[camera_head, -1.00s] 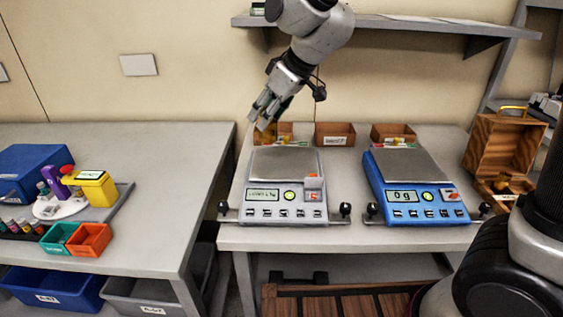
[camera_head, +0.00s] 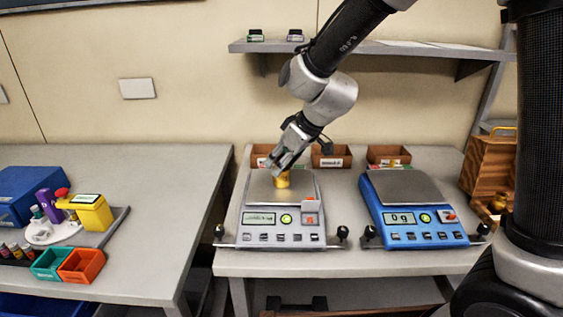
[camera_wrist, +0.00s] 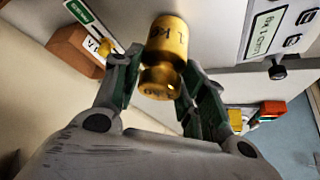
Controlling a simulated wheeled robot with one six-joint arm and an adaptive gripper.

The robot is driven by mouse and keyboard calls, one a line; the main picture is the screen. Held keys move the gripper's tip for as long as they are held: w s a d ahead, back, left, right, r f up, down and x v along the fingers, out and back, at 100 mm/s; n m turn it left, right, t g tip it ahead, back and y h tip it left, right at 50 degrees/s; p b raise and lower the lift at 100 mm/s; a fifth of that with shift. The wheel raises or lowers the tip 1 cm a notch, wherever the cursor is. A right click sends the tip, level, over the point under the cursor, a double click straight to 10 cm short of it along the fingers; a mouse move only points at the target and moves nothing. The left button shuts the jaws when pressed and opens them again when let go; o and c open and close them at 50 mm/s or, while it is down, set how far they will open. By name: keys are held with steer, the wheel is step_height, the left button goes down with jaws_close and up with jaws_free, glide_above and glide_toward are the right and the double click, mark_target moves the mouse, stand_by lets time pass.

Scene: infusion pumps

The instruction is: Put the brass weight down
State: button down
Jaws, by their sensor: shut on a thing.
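The brass weight (camera_head: 282,181) is a small golden cylinder with a narrower neck. My gripper (camera_head: 279,168) is shut on it and holds it over the rear half of the grey scale's metal pan (camera_head: 262,192). In the wrist view the weight (camera_wrist: 166,45) sits between my two fingers (camera_wrist: 160,85), with dark markings on its side. I cannot tell whether its base touches the pan. The grey scale (camera_head: 281,233) has a lit display whose reading is too blurred to read; the display also shows in the wrist view (camera_wrist: 264,36).
A blue scale (camera_head: 414,222) reading 0 g stands to the right with an empty pan. Small brown boxes (camera_head: 330,157) line the back of the table. A shelf (camera_head: 375,48) runs above. A wooden case (camera_head: 484,166) is at the right. Coloured bins (camera_head: 81,265) stand on the left table.

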steer(key=shift+f, duration=0.2)
steer(key=c, duration=0.8)
jaws_free()
steer(key=shift+r, duration=0.1)
steer(key=v, duration=1.2)
steer(key=s+d+r+m+h, duration=0.1)
steer(key=s+d+r+m, duration=0.2)
steer(key=d, duration=0.6)
steer(key=s+d+m+h, duration=0.2)
steer(key=s+d, duration=0.3)
steer(key=d, duration=0.5)
steer(key=s+d+m, duration=0.1)
steer(key=s+d, duration=0.2)
steer(key=s, duration=0.1)
steer(key=s+d+m+h, duration=0.1)
steer(key=s+d+m, duration=0.1)
steer(key=s+d, duration=0.2)
steer(key=s+d+f+m+h, duration=0.1)
steer(key=s+d+m, duration=0.1)
steer(key=s+d, duration=0.1)
steer(key=shift+s+d, duration=0.4)
